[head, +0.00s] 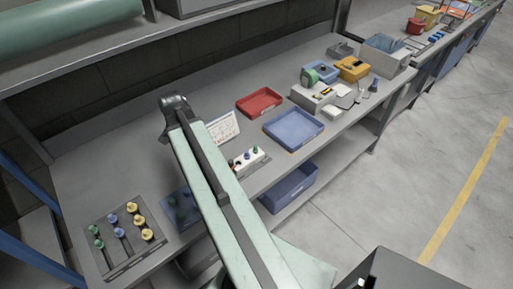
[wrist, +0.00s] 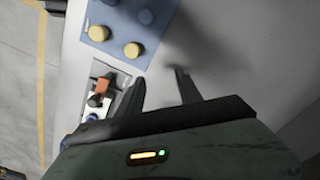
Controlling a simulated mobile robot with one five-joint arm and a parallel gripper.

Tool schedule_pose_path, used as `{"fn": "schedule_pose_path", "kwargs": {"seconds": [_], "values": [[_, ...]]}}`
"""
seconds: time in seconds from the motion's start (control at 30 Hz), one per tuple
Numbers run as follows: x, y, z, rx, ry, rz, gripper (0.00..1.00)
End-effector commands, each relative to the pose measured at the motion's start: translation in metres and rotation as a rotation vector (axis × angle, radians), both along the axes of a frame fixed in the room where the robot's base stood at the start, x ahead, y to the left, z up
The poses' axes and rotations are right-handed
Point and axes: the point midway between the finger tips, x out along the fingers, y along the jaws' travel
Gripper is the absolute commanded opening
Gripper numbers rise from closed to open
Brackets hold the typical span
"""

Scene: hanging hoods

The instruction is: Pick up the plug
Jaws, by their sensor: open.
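Several small plug-like pieces show, and I cannot tell which one is the plug. In the head view, green, blue and yellow ones stand on a grey board (head: 122,262) at the lower left. In the wrist view, an orange-and-black piece (wrist: 101,90) sits in a grey-white holder left of my gripper (wrist: 158,76). Yellow and blue round pieces (wrist: 132,50) lie on a blue panel (wrist: 118,16) above.
A red tray (head: 259,103) and a blue tray (head: 294,130) stand right of my arm. A blue bin (head: 290,188) is on the lower shelf. The bench surface (head: 90,180) left of my arm is mostly clear.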

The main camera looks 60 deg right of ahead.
Motion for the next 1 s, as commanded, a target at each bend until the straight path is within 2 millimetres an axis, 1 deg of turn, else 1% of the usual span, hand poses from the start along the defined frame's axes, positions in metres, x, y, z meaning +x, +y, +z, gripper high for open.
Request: {"fn": "schedule_pose_path", "kwargs": {"seconds": [0.03, 0.07, 0.1, 0.17, 0.2, 0.3, 0.4, 0.47, 0.57, 0.8, 0.93, 1.0], "values": [[-0.023, -0.046, 0.005, 0.000, 0.000, -0.180, 0.42], [-0.037, -0.070, 0.006, 0.000, 0.000, -0.288, 0.42], [-0.058, -0.099, 0.007, 0.000, 0.000, -0.424, 0.42], [-0.088, -0.135, 0.009, 0.000, 0.001, -0.607, 0.42], [-0.106, -0.155, 0.010, 0.000, 0.001, -0.711, 0.42], [-0.143, -0.189, 0.011, 0.000, 0.001, -0.906, 0.42], [-0.163, -0.205, 0.012, 0.000, 0.001, -1.008, 0.42], [-0.168, -0.208, 0.012, -0.001, 0.000, -1.034, 0.42], [-0.169, -0.209, 0.010, -0.001, 0.000, -1.040, 0.42], [-0.168, -0.208, -0.018, -0.001, 0.000, -1.035, 0.42], [-0.168, -0.208, -0.016, -0.001, 0.000, -1.034, 0.42], [-0.168, -0.209, -0.021, -0.001, 0.000, -1.034, 0.42]]}}
